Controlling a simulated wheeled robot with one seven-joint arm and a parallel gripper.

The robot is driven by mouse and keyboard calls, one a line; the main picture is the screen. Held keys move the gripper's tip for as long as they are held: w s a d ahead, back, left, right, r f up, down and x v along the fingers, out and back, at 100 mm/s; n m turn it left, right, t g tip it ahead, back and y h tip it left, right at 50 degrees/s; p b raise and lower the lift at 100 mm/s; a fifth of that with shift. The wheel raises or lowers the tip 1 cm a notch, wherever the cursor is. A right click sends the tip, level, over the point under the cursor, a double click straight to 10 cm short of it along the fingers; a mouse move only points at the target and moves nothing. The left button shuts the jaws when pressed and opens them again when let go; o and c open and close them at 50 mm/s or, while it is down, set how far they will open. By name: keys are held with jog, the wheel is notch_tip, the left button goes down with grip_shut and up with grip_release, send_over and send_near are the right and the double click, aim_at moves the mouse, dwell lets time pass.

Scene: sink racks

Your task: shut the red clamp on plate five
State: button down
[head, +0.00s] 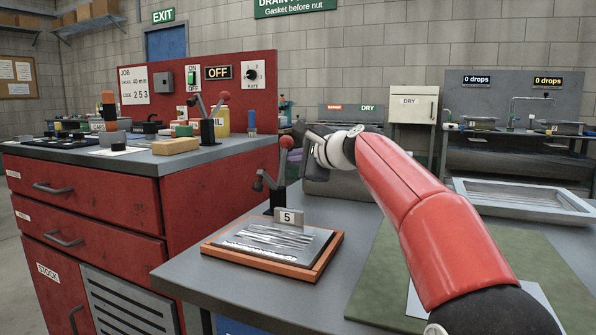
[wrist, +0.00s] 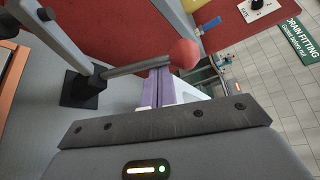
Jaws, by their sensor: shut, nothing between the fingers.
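Plate five is a grey plate in an orange frame (head: 318,262), marked by a "5" tag (head: 288,217), on the near table. The clamp (head: 270,187) stands at its back edge, its lever slanting up to a red ball knob (head: 287,142). In the wrist view the red knob (wrist: 184,53) ends a grey rod above the clamp's black base (wrist: 82,88). My gripper (head: 308,150) is just right of the knob in the head view. Its lavender fingers (wrist: 158,88) are shut and empty, close by the knob and rod; I cannot tell if they touch.
A red cabinet (head: 90,205) stands left, with another red-knobbed clamp (head: 207,130) and a yellow block (head: 176,146) on top. Right of plate five lie a green mat (head: 375,270) and a grey-framed tray (head: 520,200). The table's front left is clear.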

aim_at(285, 158)
jog(key=shift+s+a+r+n+t+b, duration=0.15)
jog(key=shift+s+a+n+b, duration=0.1)
jog(key=shift+s+b, duration=0.3)
jog(key=shift+s+a+n+t+b, duration=0.15)
jog(key=shift+s+n+b, duration=0.1)
jog(key=shift+s+b, duration=0.25)
jog(key=shift+s+a+r+n+t+y+b, duration=0.15)
jog(key=shift+s+n+t+b, duration=0.2)
jog(key=shift+b, duration=0.45)
jog(key=shift+s+a+f+n+t+y+b, duration=0.15)
jog(key=shift+s+n+b, duration=0.15)
jog(key=shift+s+b, duration=0.35)
jog(key=shift+s+a+r+n+t+y+b, duration=0.1)
jog(key=shift+s+a+n+t+b, duration=0.2)
jog(key=shift+b, duration=0.6)
jog(key=shift+d+r, duration=0.1)
